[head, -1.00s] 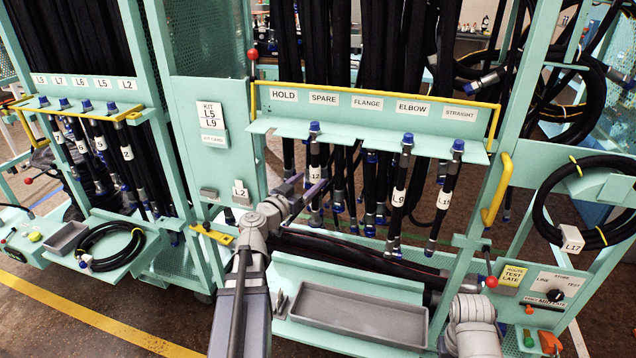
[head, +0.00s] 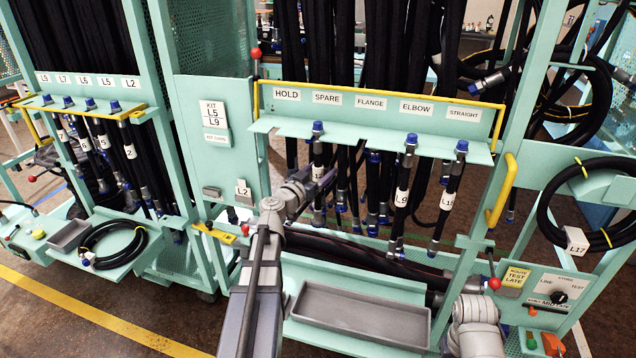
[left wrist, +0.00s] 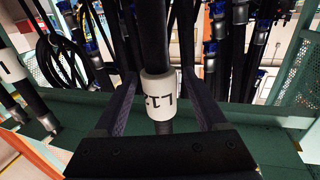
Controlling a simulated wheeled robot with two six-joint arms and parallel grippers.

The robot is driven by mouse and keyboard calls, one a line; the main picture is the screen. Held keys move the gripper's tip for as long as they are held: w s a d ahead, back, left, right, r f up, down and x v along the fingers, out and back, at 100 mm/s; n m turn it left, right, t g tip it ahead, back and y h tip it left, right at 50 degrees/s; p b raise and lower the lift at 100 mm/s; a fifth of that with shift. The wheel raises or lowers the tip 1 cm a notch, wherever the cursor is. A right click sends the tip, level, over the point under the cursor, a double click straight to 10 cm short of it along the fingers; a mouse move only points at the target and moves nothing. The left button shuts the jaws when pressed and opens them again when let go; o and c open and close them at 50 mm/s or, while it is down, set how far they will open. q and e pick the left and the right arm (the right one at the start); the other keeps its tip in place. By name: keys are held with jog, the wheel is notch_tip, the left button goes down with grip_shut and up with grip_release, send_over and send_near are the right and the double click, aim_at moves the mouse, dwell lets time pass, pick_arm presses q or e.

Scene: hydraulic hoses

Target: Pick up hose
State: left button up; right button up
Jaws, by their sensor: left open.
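A black hose with a blue cap (head: 318,128) hangs from the rail slot under the SPARE label. In the left wrist view its white tag (left wrist: 158,98) appears upside down and seems to read L12. My left gripper (head: 322,178) is at this hose, at tag height. In the left wrist view the open fingers (left wrist: 160,82) stand on either side of the hose and tag. Whether a finger touches it I cannot tell. Hoses tagged L9 (head: 402,198) and one seeming to read L15 (head: 447,201) hang further right. My right gripper is not visible.
A mint rail (head: 380,130) with HOLD, SPARE, FLANGE, ELBOW and STRAIGHT labels carries the hoses. A grey tray (head: 360,315) lies below, empty. A coiled hose tagged L17 (head: 575,240) hangs at right. A second rack (head: 90,110) with several hoses stands at left.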

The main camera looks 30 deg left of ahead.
pick_arm(q)
jog(key=shift+w, duration=0.9)
jog(key=shift+s, duration=0.1)
grip_shut()
